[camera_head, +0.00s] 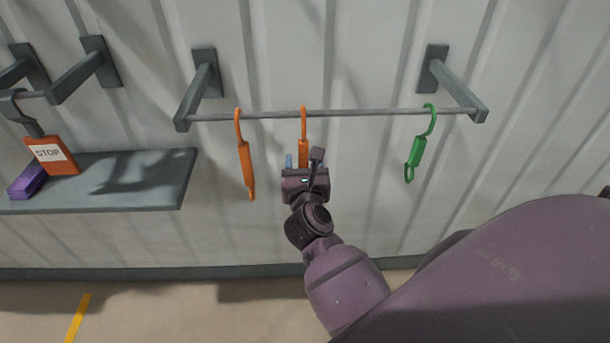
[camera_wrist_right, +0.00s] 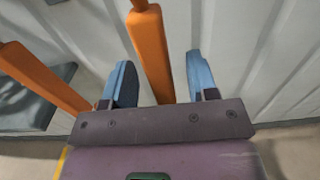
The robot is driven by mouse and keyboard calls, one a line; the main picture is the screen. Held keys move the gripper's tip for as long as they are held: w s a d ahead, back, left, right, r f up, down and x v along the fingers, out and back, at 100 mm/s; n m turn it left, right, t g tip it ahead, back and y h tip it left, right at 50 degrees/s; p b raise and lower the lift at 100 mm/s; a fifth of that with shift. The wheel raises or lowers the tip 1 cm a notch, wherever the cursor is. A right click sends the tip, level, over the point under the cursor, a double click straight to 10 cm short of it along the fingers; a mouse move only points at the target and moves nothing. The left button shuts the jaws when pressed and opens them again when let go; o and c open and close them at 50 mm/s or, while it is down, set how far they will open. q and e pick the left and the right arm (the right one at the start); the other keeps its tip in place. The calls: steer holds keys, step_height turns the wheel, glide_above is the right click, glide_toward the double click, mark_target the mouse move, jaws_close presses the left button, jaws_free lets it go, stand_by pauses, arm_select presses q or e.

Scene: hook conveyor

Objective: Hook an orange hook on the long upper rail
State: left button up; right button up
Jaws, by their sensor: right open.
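The long upper rail (camera_head: 350,113) runs between two wall brackets in the head view. One orange hook (camera_head: 246,165) hangs from its left part. A second orange hook (camera_head: 303,146) hangs near its middle. My right gripper (camera_head: 302,162) is in front of the lower part of this second hook and hides its lower end. In the right wrist view the gripper (camera_wrist_right: 162,82) is open, with an orange hook's body (camera_wrist_right: 150,50) between its blue fingers and a visible gap on either side. The other orange hook (camera_wrist_right: 45,77) is to the left, outside the fingers. My left gripper is not in view.
A green hook (camera_head: 417,150) hangs at the rail's right part. At the left, a grey shelf (camera_head: 150,180) holds a purple item (camera_head: 27,182). An orange STOP sign (camera_head: 52,154) hangs on a dark hook over it. The rail between middle and green hooks is free.

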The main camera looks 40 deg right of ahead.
steer(key=shift+x, duration=1.25)
jaws_close()
